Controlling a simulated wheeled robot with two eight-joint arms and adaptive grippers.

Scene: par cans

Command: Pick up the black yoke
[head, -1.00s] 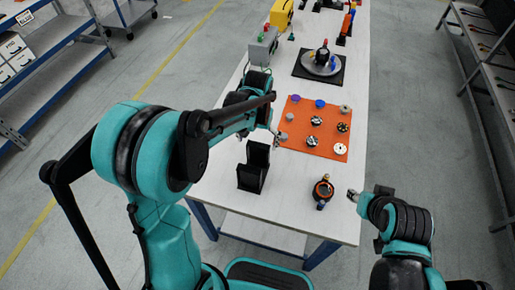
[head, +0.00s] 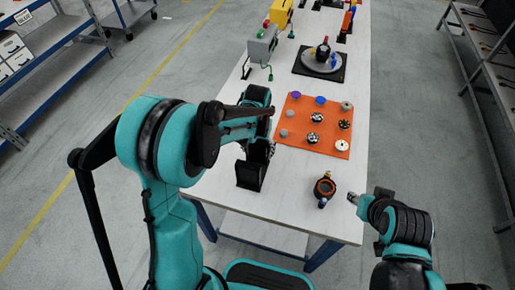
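The black yoke (head: 250,177) stands upright near the left edge of the white table, at its near end. My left gripper (head: 262,150) is right at the yoke's upper part and covers some of it. Its fingers are small and partly hidden by my wrist, so I cannot tell whether they are open or touch the yoke. My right gripper (head: 353,198) is at the table's right edge, apart from the yoke and with nothing visible in it; its fingers are too small to judge.
An orange mat (head: 300,142) with several small round parts lies behind the yoke. A grey box (head: 262,45) and a round plate (head: 322,60) with a dark object are farther back.

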